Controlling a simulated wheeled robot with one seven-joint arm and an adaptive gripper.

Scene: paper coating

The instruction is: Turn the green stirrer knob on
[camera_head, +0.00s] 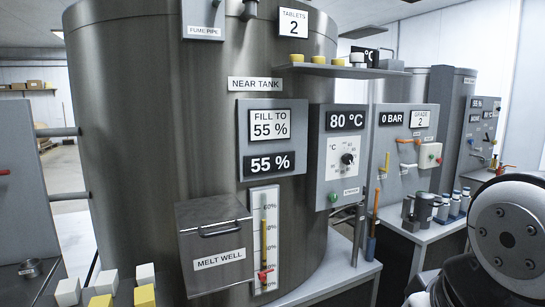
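A small green knob (333,197) sits low on the face of the grey control box (319,140) on the near tank. A small label (351,191) is beside it, too small to read surely. Above the knob are a black dial (347,158) on a white °C scale and a display (346,121) reading 80 °C. The knob's on or off position cannot be told. My gripper is not in view; only a white and dark part of my arm shows at the right edge, apart from the box.
The steel near tank (150,130) fills the left and middle. A shelf (345,71) with yellow tablets juts out above the box. The melt well box (215,247) and a level gauge (264,240) are lower left. Bottles (443,207) stand on the right counter.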

